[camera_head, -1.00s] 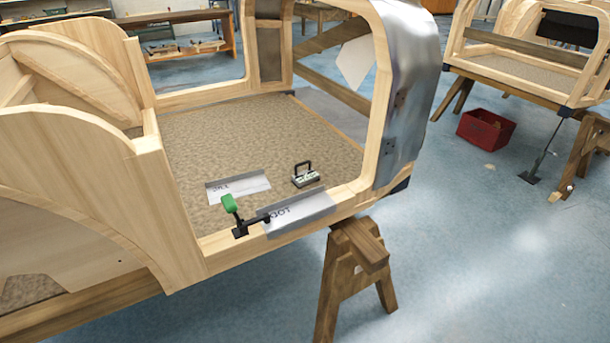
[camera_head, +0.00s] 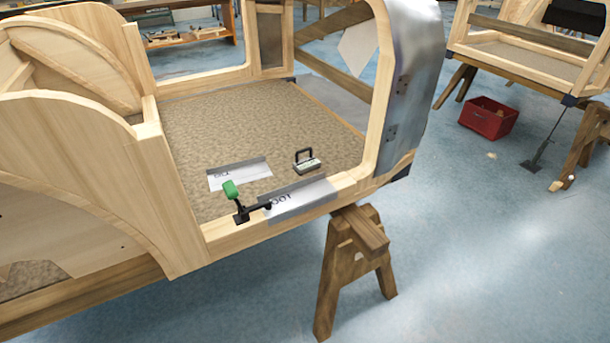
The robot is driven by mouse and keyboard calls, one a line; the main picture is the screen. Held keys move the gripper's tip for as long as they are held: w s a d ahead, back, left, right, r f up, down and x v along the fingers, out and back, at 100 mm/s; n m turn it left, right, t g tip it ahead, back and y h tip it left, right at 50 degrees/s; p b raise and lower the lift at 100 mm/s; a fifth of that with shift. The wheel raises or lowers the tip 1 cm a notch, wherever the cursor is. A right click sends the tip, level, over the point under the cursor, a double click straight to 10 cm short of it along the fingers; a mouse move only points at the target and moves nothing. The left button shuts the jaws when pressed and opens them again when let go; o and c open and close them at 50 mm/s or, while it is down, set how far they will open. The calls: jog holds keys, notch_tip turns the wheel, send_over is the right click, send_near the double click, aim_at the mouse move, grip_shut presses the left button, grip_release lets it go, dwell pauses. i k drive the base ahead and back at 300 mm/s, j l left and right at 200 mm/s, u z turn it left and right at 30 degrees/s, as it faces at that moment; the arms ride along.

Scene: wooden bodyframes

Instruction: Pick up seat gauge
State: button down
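A small pale block with a black loop handle (camera_head: 307,161), which looks like the seat gauge, sits upright on the brown speckled floor panel (camera_head: 225,118) inside the wooden bodyframe (camera_head: 178,190). It stands just behind the frame's front sill, to the right of a metal plate with dark lettering (camera_head: 238,174). A second lettered metal plate (camera_head: 300,199) lies along the sill in front of it. A toggle clamp with a green grip (camera_head: 231,190) is on the sill to the left of that plate. My gripper is not in view.
A wooden trestle (camera_head: 355,260) stands under the frame's front right. A silver-skinned pillar (camera_head: 410,80) rises at the opening's right side. A red crate (camera_head: 488,118) and a second bodyframe (camera_head: 530,60) are at the back right. The blue floor at the front right is clear.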

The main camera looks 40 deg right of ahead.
aim_at(306, 165)
jog(key=i+j+z, duration=0.15)
jog(key=i+z, duration=0.15)
jog(key=i, duration=0.2)
jog(key=i+j+z, duration=0.3)
jog(key=i, duration=0.15)
jog(key=i+j+z, duration=0.25)
jog(key=i+j, duration=0.1)
jog(key=i, duration=0.1)
